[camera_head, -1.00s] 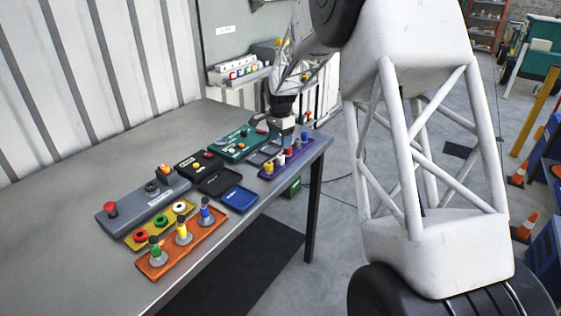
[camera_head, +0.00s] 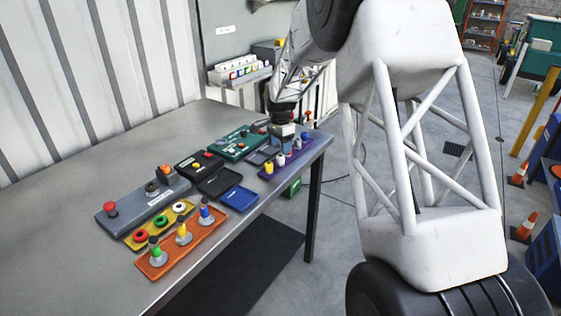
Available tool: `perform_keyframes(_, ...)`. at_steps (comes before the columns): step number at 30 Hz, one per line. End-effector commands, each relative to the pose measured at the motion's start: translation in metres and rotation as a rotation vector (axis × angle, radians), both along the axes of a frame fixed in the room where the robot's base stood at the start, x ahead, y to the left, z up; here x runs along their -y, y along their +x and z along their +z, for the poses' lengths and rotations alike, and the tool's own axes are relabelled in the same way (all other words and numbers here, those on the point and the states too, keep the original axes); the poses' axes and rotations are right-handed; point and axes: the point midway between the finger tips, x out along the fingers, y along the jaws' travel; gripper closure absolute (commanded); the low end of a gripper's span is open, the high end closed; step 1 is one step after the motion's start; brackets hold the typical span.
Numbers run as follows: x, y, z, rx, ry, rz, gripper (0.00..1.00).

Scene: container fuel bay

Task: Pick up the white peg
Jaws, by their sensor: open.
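A purple tray (camera_head: 265,176) lies at the right end of the grey table and holds a row of small pegs. A white peg (camera_head: 281,159) stands upright in it, behind a yellow peg (camera_head: 268,168). A blue-topped peg (camera_head: 304,138) stands at the tray's far end. My gripper (camera_head: 284,139) points down over the far part of the row, close to the peg tops. It is open. The fingertips are small and partly merge with the pegs behind, so I cannot tell whether they touch any peg.
A green panel (camera_head: 230,151), black boxes and a blue tray (camera_head: 239,199) lie left of the purple tray. An orange tray (camera_head: 152,271) with coloured pegs and a grey button box (camera_head: 125,217) are nearer. The table's left part is clear.

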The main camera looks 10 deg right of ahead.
Motion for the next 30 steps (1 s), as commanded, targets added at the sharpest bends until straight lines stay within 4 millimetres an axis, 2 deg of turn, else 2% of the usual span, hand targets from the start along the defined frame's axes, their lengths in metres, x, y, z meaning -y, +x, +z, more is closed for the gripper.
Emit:
perform_keyframes(16, 0.001, -0.002, -0.048, -0.001, 0.000, 0.000, 0.37)
perform_keyframes(30, 0.001, -0.002, -0.052, -0.001, 0.000, 0.000, 0.37)
